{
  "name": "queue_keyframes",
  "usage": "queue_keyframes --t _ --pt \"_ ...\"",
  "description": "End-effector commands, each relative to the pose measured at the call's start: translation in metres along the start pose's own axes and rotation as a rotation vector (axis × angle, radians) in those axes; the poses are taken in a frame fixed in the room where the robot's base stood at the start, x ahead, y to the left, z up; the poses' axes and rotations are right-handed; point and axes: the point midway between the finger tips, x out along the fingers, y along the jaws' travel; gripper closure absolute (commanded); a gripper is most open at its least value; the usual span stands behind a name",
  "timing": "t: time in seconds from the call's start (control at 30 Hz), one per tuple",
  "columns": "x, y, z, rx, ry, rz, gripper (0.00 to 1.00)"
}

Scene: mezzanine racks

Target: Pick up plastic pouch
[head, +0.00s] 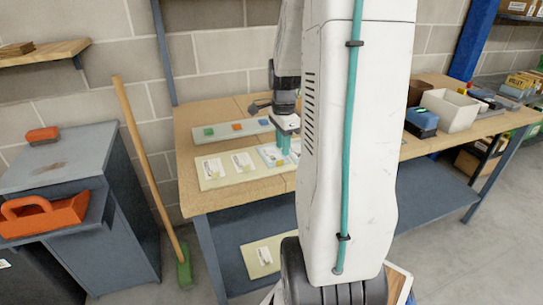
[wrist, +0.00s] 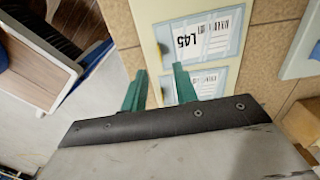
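In the head view a pale board (head: 222,181) on the workbench bears several clear pouches with white labels, among them a left pouch (head: 213,168) and a middle pouch (head: 243,162). My gripper (head: 283,143) points down over the board's right end, close to another pouch (head: 268,155). In the wrist view my gripper's green fingers (wrist: 160,88) stand apart with only board visible between them.
Behind the board lies a grey tray (head: 225,133) with green, orange and blue squares. A white bin (head: 449,108) and a blue box (head: 421,122) stand on the bench's right. Another board (head: 257,268) lies on the lower shelf. A broom (head: 150,165) leans at the left.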

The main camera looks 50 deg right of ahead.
Motion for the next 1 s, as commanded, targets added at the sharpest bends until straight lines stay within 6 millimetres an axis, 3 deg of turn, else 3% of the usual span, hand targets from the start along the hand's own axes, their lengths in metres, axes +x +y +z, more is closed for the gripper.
queue_keyframes --t 0.3,0.6,0.7,0.73,1.0 --pt "0.044 -0.001 0.003 -0.003 0.0 0.001 0.71" --pt "0.05 -0.001 0.002 -0.004 0.0 -0.001 0.71" --pt "0.05 -0.001 0.002 -0.004 0.0 -0.001 0.96" --pt "0.05 -0.001 0.002 -0.004 0.0 -0.001 1.0" --pt "0.05 -0.001 0.002 -0.004 0.0 -0.001 1.0"
